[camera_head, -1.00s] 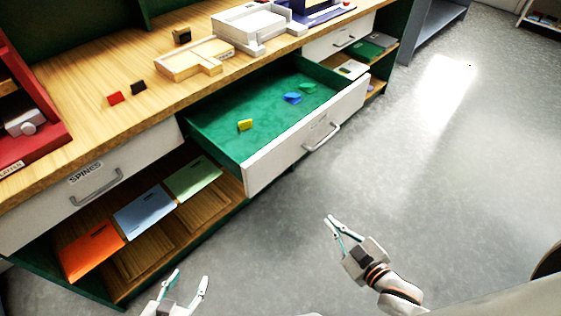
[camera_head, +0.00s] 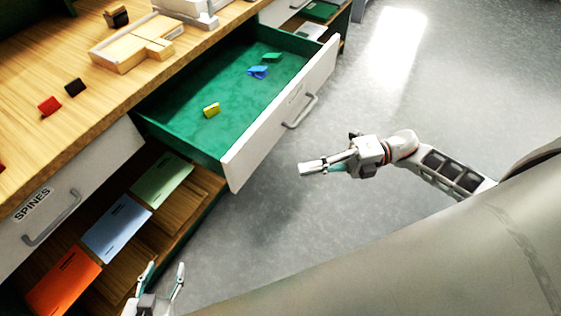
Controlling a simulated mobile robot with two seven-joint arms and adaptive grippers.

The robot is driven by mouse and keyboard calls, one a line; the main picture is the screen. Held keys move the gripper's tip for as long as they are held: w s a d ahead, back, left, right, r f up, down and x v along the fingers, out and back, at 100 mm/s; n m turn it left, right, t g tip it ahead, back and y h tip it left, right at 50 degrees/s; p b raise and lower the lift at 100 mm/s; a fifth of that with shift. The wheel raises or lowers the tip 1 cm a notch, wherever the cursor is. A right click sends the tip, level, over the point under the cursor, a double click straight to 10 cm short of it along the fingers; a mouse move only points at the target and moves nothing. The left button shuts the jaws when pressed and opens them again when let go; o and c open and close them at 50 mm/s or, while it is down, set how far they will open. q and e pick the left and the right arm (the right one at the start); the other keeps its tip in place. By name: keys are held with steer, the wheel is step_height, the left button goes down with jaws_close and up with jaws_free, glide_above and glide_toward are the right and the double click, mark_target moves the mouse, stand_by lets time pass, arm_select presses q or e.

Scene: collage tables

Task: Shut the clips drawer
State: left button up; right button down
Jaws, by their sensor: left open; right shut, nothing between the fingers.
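The clips drawer (camera_head: 232,152) stands pulled out of the bench, its white front facing right with a grey bar handle (camera_head: 300,111). Its green inside holds a yellow clip (camera_head: 211,110), a blue clip (camera_head: 258,72) and a green clip (camera_head: 272,57). The label on its front is too small to read. My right gripper (camera_head: 302,169) is shut and empty, to the right of the drawer front and below the handle, apart from both. My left gripper (camera_head: 167,270) is open and empty at the bottom, near the lower shelf.
The wooden bench top (camera_head: 98,100) carries a red clip (camera_head: 49,106), a black clip (camera_head: 75,87) and a wooden tray (camera_head: 135,46). A shut SPINES drawer (camera_head: 75,190) is at left. Orange, blue and green folders lie on the shelf below. The grey floor (camera_head: 420,90) at right is clear.

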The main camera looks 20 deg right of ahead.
steer(key=p, duration=0.2)
glide_toward(240, 172)
steer(key=s+a, duration=0.2)
steer(key=a, duration=0.2)
steer(key=shift+w+a+r, duration=0.1)
steer(key=shift+w+a, duration=0.65)
steer(key=shift+w, duration=0.3)
arm_select(q)
steer(key=shift+s+d+r, duration=0.3)
steer(key=shift+s+r, duration=0.05)
steer(key=shift+s, duration=0.15)
arm_select(e)
steer(key=shift+w+a, duration=0.2)
steer(key=shift+w, duration=0.05)
